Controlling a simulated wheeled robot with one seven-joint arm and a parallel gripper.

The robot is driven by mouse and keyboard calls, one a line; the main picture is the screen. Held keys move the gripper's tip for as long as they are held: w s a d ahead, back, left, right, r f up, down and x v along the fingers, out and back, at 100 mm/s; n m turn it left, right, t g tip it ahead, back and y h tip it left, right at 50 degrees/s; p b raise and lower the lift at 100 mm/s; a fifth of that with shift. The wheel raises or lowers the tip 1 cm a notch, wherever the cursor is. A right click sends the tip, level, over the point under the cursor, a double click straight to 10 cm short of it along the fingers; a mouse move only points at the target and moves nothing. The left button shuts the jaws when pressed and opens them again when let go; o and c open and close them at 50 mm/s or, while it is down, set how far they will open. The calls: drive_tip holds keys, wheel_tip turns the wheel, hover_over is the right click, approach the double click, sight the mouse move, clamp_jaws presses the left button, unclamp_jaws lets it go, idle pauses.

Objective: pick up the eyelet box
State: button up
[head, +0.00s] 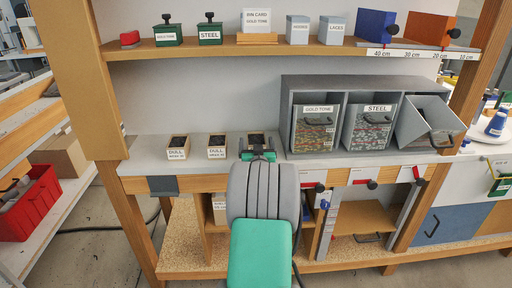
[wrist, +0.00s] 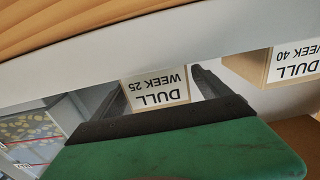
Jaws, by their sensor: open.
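No label that I can read says eyelet. A small wooden box labelled DULL WEEK 25 (wrist: 160,93) shows upside down between my fingers in the wrist view. In the head view, a dark-filled box (head: 256,139) stands at my gripper (head: 258,154), mostly hidden by it. My gripper is open, and its fingers (wrist: 160,84) reach on either side of the labelled face. I cannot tell whether they touch it. A second box, DULL WEEK 40 (wrist: 293,65), stands beside it; in the head view the middle box (head: 217,148) has a DULL label.
Another DULL box (head: 177,148) stands further left on the counter. A grey rack with GOLD TONE (head: 318,110) and STEEL (head: 377,109) bins stands close on the right, with a tilted grey bin (head: 425,118). The shelf above holds green boxes (head: 209,33). The counter's left end (head: 140,150) is clear.

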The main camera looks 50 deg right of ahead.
drive_tip(key=shift+w+d, duration=0.4)
drive_tip(key=shift+d, duration=0.15)
drive_tip(key=shift+c, duration=0.2)
drive_tip(key=c, duration=1.5)
